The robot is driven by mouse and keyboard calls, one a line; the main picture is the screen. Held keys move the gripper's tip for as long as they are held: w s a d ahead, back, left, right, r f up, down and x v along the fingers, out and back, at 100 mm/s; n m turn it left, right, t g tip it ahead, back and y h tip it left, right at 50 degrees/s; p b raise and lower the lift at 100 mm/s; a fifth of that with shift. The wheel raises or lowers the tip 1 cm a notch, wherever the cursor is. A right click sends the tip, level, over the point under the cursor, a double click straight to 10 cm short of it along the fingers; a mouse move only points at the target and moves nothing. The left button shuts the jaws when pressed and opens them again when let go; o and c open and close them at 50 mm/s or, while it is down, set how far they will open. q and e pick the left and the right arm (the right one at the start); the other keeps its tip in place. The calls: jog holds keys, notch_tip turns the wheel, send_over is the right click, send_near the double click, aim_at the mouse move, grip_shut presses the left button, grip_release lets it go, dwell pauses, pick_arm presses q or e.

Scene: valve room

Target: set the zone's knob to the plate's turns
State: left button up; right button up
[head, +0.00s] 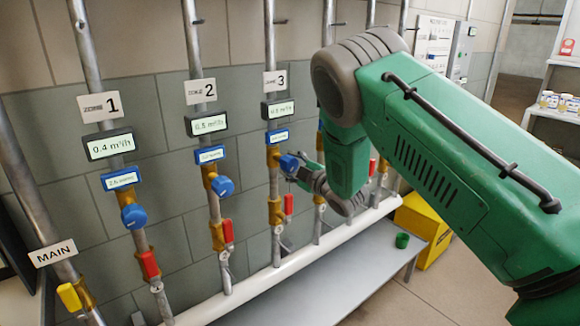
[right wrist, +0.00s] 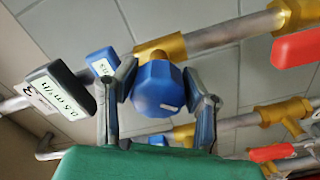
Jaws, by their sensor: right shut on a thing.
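The zone 3 knob (head: 289,163) is blue and sits on a brass valve on the pipe under the "3" sign (head: 276,81). My right gripper (head: 297,171) is shut on this knob. In the right wrist view the knob (right wrist: 158,90) is between the two fingers of my right gripper (right wrist: 163,85), with a pale mark on its face. Zone 3's blue-framed plate (head: 278,137) is just above the knob; its text is too small to read. It also shows in the right wrist view (right wrist: 102,63), partly behind a finger. My left gripper is out of view.
Zone 1's blue knob (head: 134,216) and zone 2's blue knob (head: 222,187) are to the left. Red levers (head: 149,264) sit lower on the pipes.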

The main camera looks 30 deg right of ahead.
jog(key=shift+a, duration=0.1)
jog(key=o, duration=1.2)
jog(key=shift+s, duration=0.1)
jog(key=shift+a, duration=0.1)
jog(key=s+d, duration=0.1)
jog(key=s, duration=1.1)
jog(key=shift+f, duration=0.1)
